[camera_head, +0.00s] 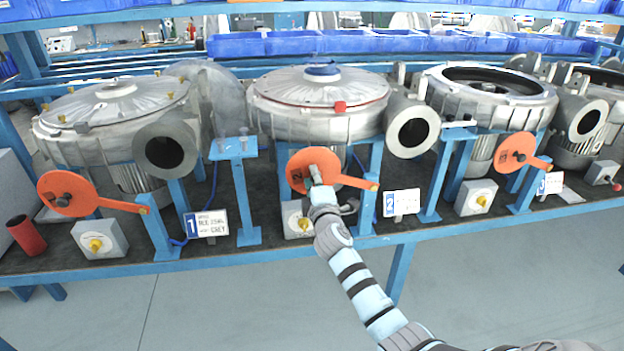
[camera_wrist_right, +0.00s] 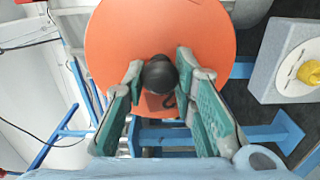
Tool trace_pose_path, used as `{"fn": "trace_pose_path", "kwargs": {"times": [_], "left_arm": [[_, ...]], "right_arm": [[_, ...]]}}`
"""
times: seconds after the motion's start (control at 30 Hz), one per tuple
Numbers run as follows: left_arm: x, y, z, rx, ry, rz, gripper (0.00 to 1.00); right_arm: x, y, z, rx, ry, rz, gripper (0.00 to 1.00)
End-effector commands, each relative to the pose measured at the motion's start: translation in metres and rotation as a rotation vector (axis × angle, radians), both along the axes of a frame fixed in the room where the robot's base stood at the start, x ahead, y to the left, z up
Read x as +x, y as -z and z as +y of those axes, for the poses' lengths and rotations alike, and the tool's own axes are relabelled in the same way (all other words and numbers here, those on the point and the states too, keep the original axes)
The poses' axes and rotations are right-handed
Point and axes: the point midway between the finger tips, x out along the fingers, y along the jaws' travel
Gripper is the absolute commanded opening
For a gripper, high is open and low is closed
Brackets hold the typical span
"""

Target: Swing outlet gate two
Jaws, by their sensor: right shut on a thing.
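Outlet gate two is an orange disc (camera_head: 299,164) with an arm reaching right to a blue post, in front of the middle blower (camera_head: 318,104). It fills the top of the right wrist view (camera_wrist_right: 160,28), with a black round knob (camera_wrist_right: 160,76) on its face. My right gripper (camera_head: 315,174) is at the disc, its fingers shut on the knob from both sides. The middle blower's round outlet (camera_head: 413,131) is open to view, with the disc to its left. My left gripper is not in view.
Orange gates stand at the left blower (camera_head: 70,194) and right blower (camera_head: 516,152). A grey box with a yellow knob (camera_head: 297,219) is below gate two. Number plates one (camera_head: 206,224) and two (camera_head: 402,202) stand at the bench front. A red cylinder (camera_head: 27,235) is far left.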

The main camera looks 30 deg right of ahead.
Motion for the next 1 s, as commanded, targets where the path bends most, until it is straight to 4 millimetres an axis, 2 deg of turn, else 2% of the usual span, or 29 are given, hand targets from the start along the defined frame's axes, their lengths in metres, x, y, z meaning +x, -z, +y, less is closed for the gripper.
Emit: {"fn": "trace_pose_path", "kwargs": {"times": [0.07, 0.1, 0.2, 0.23, 0.5, 0.6, 0.67, 0.9, 1.0], "left_arm": [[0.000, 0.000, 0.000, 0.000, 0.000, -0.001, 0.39], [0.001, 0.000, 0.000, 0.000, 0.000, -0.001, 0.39], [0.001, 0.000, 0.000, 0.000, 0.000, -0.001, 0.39], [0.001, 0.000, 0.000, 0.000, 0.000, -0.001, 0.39], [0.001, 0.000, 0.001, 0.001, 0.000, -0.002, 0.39], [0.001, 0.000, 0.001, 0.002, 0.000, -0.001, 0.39], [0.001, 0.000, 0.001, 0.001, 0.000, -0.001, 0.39], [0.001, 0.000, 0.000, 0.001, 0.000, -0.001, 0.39], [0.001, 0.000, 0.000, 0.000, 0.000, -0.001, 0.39]], "right_arm": [[-0.001, 0.005, 0.000, 0.003, 0.003, 0.011, 0.00], [-0.001, 0.006, 0.000, 0.003, 0.003, 0.011, 0.28], [-0.001, 0.005, 0.000, 0.003, 0.002, 0.011, 0.44], [-0.001, 0.005, 0.000, 0.004, 0.002, 0.009, 0.46], [-0.001, 0.003, 0.001, 0.003, 0.001, 0.005, 0.46], [-0.008, 0.003, 0.004, 0.002, 0.001, 0.005, 0.46], [-0.018, 0.004, 0.008, 0.003, 0.000, 0.004, 0.46], [-0.079, 0.005, 0.032, 0.005, 0.000, 0.008, 0.46], [-0.099, 0.005, 0.040, 0.005, 0.000, 0.008, 0.46]]}}
